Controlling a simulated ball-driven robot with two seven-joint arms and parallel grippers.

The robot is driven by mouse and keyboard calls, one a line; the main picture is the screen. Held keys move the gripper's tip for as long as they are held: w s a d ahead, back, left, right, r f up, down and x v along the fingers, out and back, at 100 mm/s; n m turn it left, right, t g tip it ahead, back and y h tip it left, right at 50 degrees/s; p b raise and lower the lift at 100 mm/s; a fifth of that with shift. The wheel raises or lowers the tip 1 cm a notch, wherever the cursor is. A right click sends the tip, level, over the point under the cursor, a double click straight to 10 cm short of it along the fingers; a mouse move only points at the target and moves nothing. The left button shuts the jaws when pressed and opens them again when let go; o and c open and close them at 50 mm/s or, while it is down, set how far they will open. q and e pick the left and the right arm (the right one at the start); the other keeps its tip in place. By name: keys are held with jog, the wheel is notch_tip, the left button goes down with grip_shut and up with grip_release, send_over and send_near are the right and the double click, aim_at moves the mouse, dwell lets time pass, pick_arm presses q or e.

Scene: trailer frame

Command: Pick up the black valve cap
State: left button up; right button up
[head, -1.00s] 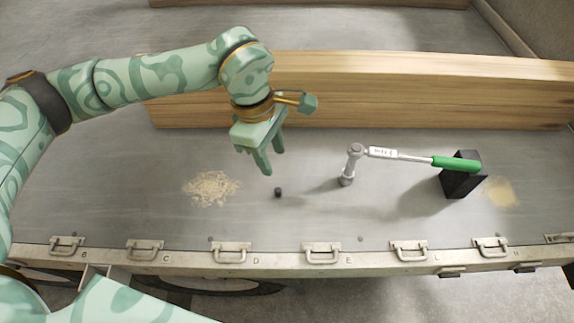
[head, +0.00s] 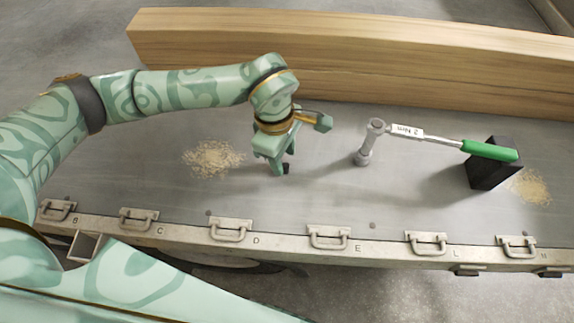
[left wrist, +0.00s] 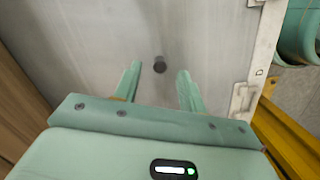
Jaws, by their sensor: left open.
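The small black valve cap (head: 286,168) stands on the grey trailer bed, just beside the fingertips of my left gripper (head: 277,170) in the head view. In the left wrist view the cap (left wrist: 159,66) is a dark round piece on the bare metal, a little beyond the fingertips and roughly between their lines. My left gripper (left wrist: 158,70) is open and empty, pointing down at the bed. In the head view the fingers partly cover the cap's surroundings. My right gripper is not in view.
A torque wrench with a green handle (head: 489,150) rests on a black block (head: 492,176) and a grey socket post (head: 365,155). A long wooden beam (head: 400,58) lies behind. Sawdust (head: 213,158) is left of the gripper. Latches line the front edge (head: 290,240).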

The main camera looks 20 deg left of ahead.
aim_at(286, 168)
pick_arm(q)
notch_tip(286, 168, down, 3)
jog(key=shift+d+r+b, duration=0.1)
jog(key=shift+d+b, duration=0.05)
jog(key=shift+b, duration=0.2)
jog(key=shift+r, duration=0.15)
grip_shut()
jog(key=shift+r, duration=0.1)
